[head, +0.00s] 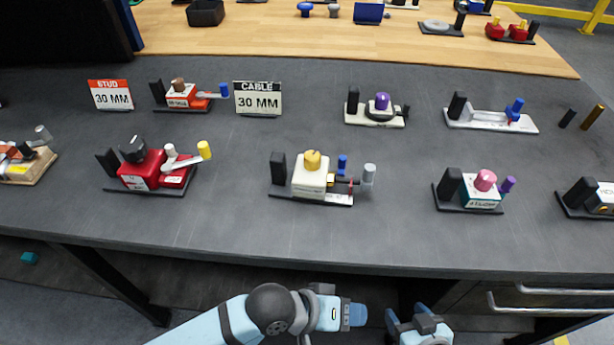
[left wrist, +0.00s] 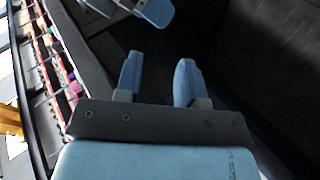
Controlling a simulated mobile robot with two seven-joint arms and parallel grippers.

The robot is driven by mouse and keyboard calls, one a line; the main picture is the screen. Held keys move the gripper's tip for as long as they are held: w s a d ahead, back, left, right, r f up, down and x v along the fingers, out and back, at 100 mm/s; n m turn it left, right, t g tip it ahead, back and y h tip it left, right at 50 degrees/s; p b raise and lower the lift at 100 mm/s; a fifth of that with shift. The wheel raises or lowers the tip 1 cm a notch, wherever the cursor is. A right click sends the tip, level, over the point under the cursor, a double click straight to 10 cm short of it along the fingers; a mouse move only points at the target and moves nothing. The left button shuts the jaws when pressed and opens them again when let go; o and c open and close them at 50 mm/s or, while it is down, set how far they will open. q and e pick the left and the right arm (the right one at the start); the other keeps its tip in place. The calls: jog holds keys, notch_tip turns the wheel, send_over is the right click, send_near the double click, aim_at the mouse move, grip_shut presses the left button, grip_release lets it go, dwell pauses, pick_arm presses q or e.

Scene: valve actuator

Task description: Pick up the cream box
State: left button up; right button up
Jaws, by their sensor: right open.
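The cream box (head: 310,180) is a block with a yellow knob on top, on a dark base plate near the middle of the grey table. A black upright stands at its left, and blue and grey pegs at its right. My left gripper (head: 357,314) is below the table's front edge, apart from the box. In the left wrist view its two fingers (left wrist: 158,62) are spread with nothing between them. My right gripper (head: 408,316) is open and empty, also in front of the table edge. The cream box cannot be made out in the left wrist view.
A red unit (head: 150,170) stands left of the cream box, and a teal unit with a pink knob (head: 482,190) stands right. More units and two 30 MM signs (head: 258,98) stand behind. The grey table (head: 240,225) is bare in front of the box.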

pick_arm(q)
jog(key=w+a+r+n+y, duration=0.1)
jog(key=w+a+r+n, duration=0.3)
jog(key=r, duration=0.6)
jog(key=w+a+r+m+y, duration=0.1)
jog(key=w+a+r, duration=0.1)
jog(key=a+r, duration=0.65)
jog(key=w+a+r+n+y, duration=0.15)
jog(key=w+r, duration=0.25)
jog(key=r, duration=0.8)
jog(key=y, duration=0.2)
send_over(278, 168)
jog(key=a, duration=0.1)
notch_tip(278, 168, down, 3)
jog(key=shift+w+d+f+m+g+y, duration=0.25)
jog(key=shift+w+f+m+g+y, duration=0.4)
jog(key=shift+f+m, duration=0.3)
jog(key=shift+w+d+f+m+g+y, duration=0.2)
jog(key=shift+d+m+g+y, duration=0.3)
jog(key=shift+y, duration=0.5)
jog(key=shift+a+f+m+y, duration=0.3)
jog(key=shift+f+y, duration=0.05)
jog(key=shift+y, duration=0.45)
notch_tip(278, 168, down, 12)
jog(key=shift+s+a, duration=0.1)
grip_shut()
